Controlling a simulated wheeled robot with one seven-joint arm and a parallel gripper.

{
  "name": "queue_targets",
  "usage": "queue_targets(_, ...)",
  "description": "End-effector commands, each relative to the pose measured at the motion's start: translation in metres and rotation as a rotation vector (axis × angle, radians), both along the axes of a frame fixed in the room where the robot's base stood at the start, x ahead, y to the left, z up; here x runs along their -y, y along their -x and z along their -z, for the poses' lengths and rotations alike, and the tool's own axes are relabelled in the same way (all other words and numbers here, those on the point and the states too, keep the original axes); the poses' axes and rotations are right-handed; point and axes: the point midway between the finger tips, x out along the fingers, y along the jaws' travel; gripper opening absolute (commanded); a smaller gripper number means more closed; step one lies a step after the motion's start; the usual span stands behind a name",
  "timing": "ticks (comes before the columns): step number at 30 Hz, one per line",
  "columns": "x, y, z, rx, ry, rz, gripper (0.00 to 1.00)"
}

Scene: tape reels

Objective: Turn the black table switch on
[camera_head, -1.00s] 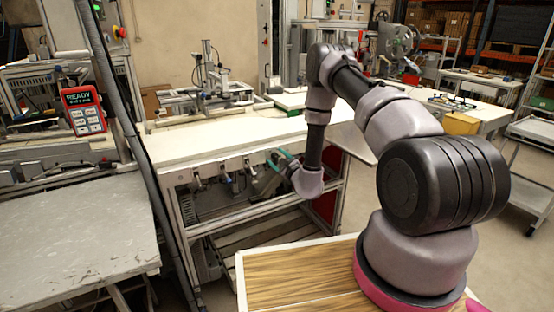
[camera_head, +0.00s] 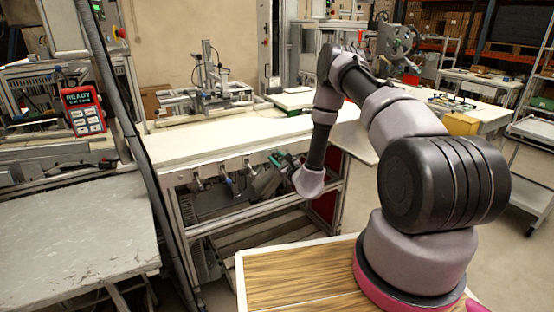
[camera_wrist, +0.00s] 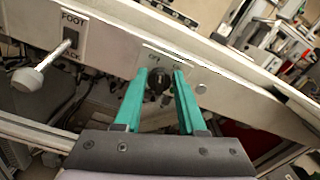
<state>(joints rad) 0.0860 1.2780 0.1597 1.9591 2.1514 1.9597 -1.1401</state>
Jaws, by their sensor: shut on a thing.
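The black table switch (camera_wrist: 158,82) is a small dark knob on the front rail of the white workbench (camera_head: 230,140). A small label with faint lettering sits just above it. In the wrist view my gripper (camera_wrist: 158,76) has one green finger on each side of the switch. The fingers are shut on it, though the exact contact is hard to see. In the head view my gripper (camera_head: 279,160) is at the bench's front rail, toward its right end, and the switch is too small to make out there.
A foot jack lever (camera_wrist: 40,75) with a pale knob sticks out left of my gripper. A round bolt (camera_wrist: 201,88) sits just right of it. A red panel reading READY (camera_head: 83,110) stands at left, beyond a grey table (camera_head: 75,235).

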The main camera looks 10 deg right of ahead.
Motion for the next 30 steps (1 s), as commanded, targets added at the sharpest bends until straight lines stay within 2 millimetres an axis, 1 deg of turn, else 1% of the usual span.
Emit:
queue_targets(18, 0.0058, -0.0011, 0.0005, -0.180, -0.551, 0.001, 0.00)
queue_targets(24, 0.0069, -0.0014, 0.0012, -0.230, -0.702, 0.001, 0.00)
queue_targets(30, 0.0077, -0.0017, 0.0016, -0.266, -0.813, 0.001, 0.00)
